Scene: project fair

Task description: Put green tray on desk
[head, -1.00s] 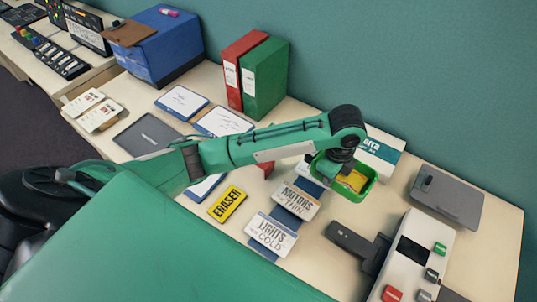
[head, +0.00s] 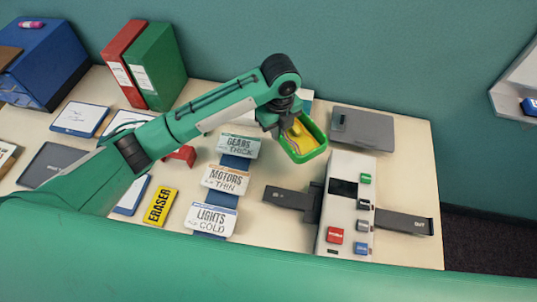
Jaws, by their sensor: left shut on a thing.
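The green tray (head: 317,153) is a small open box with something yellow inside. It hangs tilted above the desk (head: 410,165), just behind the white device with coloured buttons. My left gripper (head: 284,125) comes from above and is shut on the tray's left edge. The fingertips are partly hidden by the wrist and the tray. My right gripper is not in the head view.
A white device (head: 340,200) with dark side trays stands below the green tray. Cards reading gears (head: 238,147), motors and lights lie left of it. A grey flat case (head: 362,130) is behind. Green (head: 158,68) and red binders stand back left. Bare desk shows at the right.

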